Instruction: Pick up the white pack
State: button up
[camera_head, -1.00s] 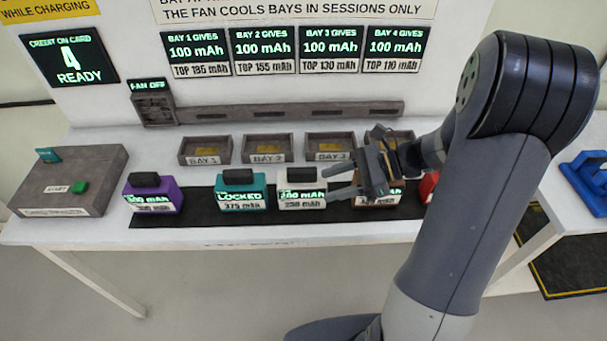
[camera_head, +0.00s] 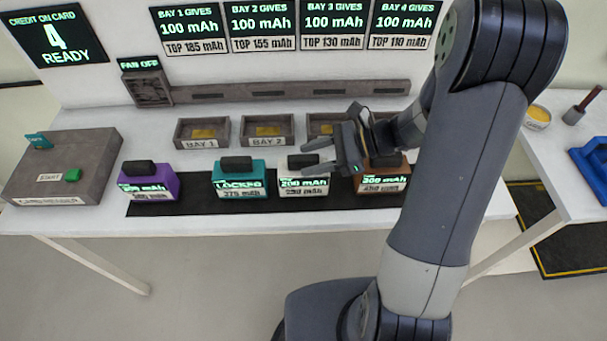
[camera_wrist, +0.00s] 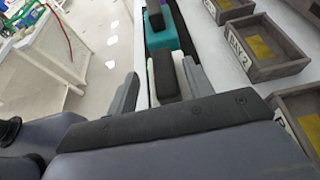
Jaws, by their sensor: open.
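The white pack (camera_head: 303,184) stands upright on the black mat, with a black handle on top and a display reading 200 mAh. Between the teal pack (camera_head: 238,178) and the brown pack (camera_head: 383,180) it is third from the left. My gripper (camera_head: 318,158) is open and empty, its fingers pointing left just above and behind the white pack's handle. In the wrist view, the white pack's black handle (camera_wrist: 166,78) shows between the two fingers of my gripper (camera_wrist: 160,88). Whether the fingers touch it cannot be told.
A purple pack (camera_head: 150,185) stands at the left of the black mat (camera_head: 215,206). Empty trays, including Bay 1 (camera_head: 202,143) and Bay 2 (camera_head: 268,142), sit behind the row. A grey card reader (camera_head: 60,170) is at the far left. The white table's front strip is clear.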

jog(key=x, duration=0.4)
jog(key=shift+w+a+p, duration=0.1)
jog(key=shift+w+p, duration=0.2)
jog(key=shift+p, duration=0.05)
jog(key=shift+c, duration=0.2)
grip_shut()
dwell(0.3)
